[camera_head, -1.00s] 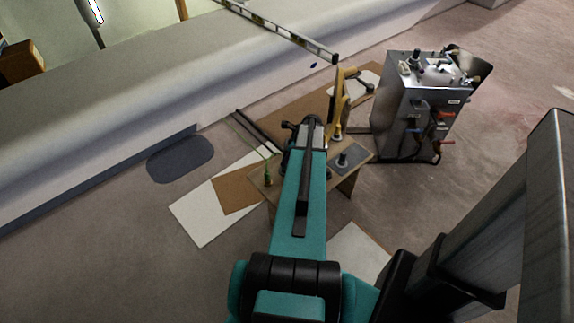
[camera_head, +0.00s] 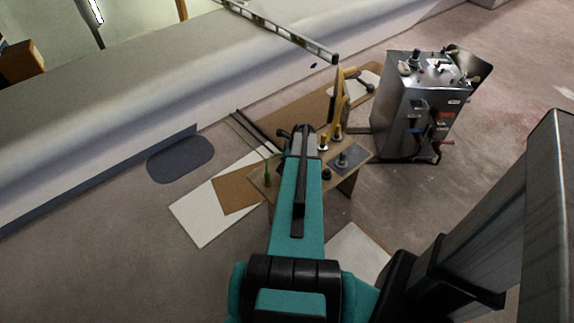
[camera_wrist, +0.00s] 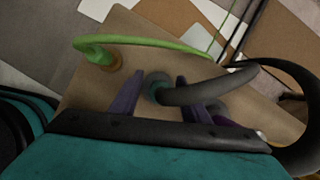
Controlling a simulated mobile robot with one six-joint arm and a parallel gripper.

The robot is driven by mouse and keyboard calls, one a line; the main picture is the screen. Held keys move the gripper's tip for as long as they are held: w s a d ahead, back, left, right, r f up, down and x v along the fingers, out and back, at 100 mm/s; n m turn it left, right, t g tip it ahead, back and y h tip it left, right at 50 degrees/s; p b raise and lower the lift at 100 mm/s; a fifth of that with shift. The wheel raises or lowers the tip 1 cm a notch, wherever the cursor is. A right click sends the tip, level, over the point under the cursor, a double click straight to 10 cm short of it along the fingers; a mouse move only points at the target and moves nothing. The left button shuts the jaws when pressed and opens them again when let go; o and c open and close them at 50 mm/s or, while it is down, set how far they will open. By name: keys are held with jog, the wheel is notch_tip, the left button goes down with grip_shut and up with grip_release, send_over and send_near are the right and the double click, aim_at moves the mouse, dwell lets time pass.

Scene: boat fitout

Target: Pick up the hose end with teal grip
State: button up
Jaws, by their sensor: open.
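In the wrist view, the hose end with teal grip (camera_wrist: 154,83) stands on the small wooden table (camera_wrist: 75,101), with its grey hose (camera_wrist: 210,92) bending off to the right. My gripper (camera_wrist: 160,78) is open, with one finger on each side of the teal grip in this view. I cannot tell whether the fingers touch it or how far above it they are. The lower part of the hose end is hidden by my gripper. In the head view, my arm covers part of the table (camera_head: 338,184), and I cannot make out the teal grip there.
A green hose (camera_wrist: 150,43) with an orange-brown end arches at the left. A black hose (camera_wrist: 300,78) curves at the right, and a purple part (camera_wrist: 232,120) lies close to my right finger. A metal cabinet (camera_head: 392,120) stands right of the table.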

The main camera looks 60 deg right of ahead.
jog(key=shift+w+f, duration=0.25)
jog(key=shift+f, duration=0.35)
jog(key=c, duration=1.1)
jog(key=shift+o, duration=0.2)
jog(key=shift+r, duration=0.1)
jog(key=shift+r, duration=4.95)
